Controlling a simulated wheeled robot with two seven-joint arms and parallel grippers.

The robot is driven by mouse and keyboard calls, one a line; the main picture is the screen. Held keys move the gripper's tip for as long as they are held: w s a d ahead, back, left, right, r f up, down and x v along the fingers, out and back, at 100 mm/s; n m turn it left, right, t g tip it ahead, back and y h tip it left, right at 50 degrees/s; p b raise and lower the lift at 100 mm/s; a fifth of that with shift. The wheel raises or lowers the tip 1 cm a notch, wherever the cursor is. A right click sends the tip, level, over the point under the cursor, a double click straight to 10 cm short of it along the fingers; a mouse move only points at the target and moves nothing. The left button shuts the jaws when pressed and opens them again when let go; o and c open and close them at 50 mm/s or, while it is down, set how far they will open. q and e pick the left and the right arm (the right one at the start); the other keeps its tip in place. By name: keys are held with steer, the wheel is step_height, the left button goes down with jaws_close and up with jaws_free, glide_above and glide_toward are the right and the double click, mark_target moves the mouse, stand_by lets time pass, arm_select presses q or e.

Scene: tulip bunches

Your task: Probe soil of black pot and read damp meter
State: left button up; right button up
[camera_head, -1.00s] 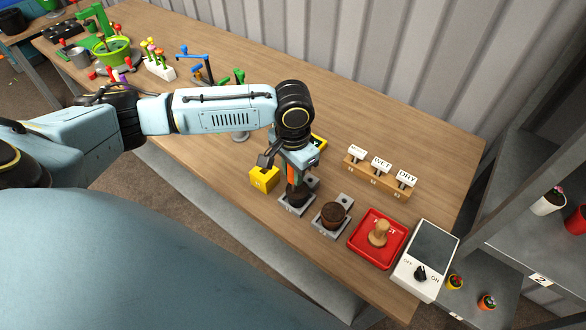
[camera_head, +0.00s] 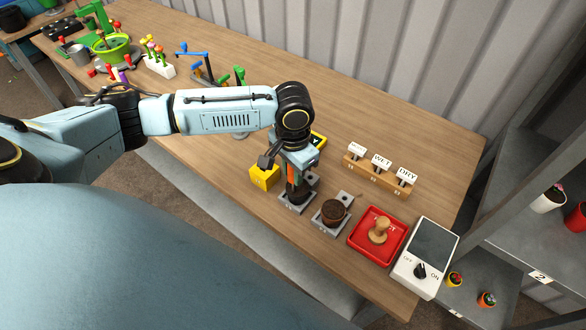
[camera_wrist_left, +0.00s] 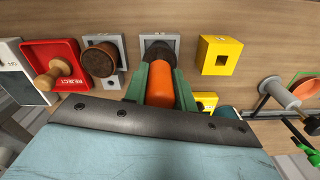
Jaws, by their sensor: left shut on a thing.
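My left gripper (camera_head: 292,172) points down over the black pot (camera_head: 297,196), which sits on a grey stand near the table's front edge. The gripper is shut on an orange-handled probe (camera_wrist_left: 160,84), seen between green fingers in the left wrist view. The probe's lower end is at the black pot, which also shows in that view (camera_wrist_left: 159,50); the tip is hidden, so I cannot tell its depth in the soil. A yellow device with a dark face (camera_head: 318,141) lies behind the gripper, partly hidden; I cannot read it. My right gripper is out of view.
A yellow block (camera_head: 264,178) stands left of the black pot. To the right are a brown pot (camera_head: 334,212), a red REJECT tray (camera_head: 354,240) with a wooden stamp (camera_head: 380,231), and a white box with an OFF/ON knob (camera_head: 421,270). Labelled stamps, one WET and one DRY, stand on a wooden rack (camera_head: 377,178).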

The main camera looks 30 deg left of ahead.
arm_select(q)
steer(key=shift+s+f+p, duration=0.1)
steer(key=shift+p, duration=0.55)
stand_by(1.9)
step_height(320, 180, up, 7)
steer(key=p, duration=0.9)
stand_by(1.7)
